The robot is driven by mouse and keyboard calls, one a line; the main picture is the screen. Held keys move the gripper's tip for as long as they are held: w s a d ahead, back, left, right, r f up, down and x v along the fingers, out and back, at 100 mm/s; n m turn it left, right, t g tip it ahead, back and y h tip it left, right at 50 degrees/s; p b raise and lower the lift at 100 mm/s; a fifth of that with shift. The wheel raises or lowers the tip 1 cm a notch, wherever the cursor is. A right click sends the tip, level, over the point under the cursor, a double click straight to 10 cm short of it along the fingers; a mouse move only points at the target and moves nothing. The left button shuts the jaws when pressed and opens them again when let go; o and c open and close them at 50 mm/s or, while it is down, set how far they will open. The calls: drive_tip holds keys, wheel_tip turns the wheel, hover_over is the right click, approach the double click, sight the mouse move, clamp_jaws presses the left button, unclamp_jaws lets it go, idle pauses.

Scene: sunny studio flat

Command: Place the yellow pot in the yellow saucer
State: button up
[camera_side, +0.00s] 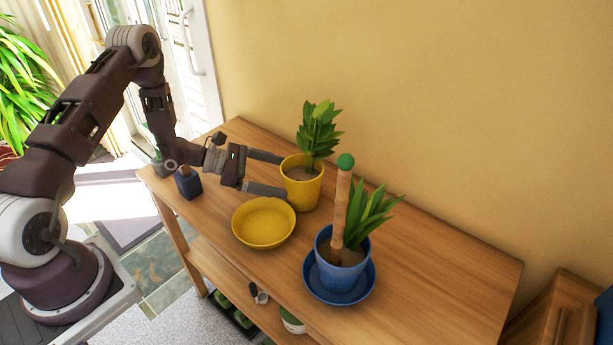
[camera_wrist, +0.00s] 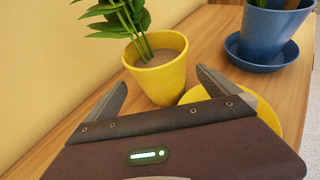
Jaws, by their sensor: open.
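The yellow pot (camera_side: 303,190) stands upright on the wooden table with a leafy green plant in it, close behind the yellow saucer. The yellow saucer (camera_side: 263,223) is a round, empty dish on the table. My gripper (camera_side: 283,175) is open, its fingers pointing at the yellow pot. In the wrist view the yellow pot (camera_wrist: 160,75) is just ahead of and between my gripper's fingers (camera_wrist: 165,88). The yellow saucer (camera_wrist: 272,108) is partly hidden there behind the right finger and the gripper body.
A blue pot (camera_side: 338,266) with a plant and a green-tipped stake stands in a blue saucer (camera_side: 355,296), right of the yellow saucer. A small dark blue object (camera_side: 188,184) sits at the table's left end. The table's right part is clear. A yellow wall (camera_side: 420,100) runs behind.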

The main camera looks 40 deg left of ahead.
sight(301, 182)
drive_tip(key=x, duration=0.7)
drive_tip(key=shift+w+f, duration=0.1)
drive_tip(key=c, duration=1.7)
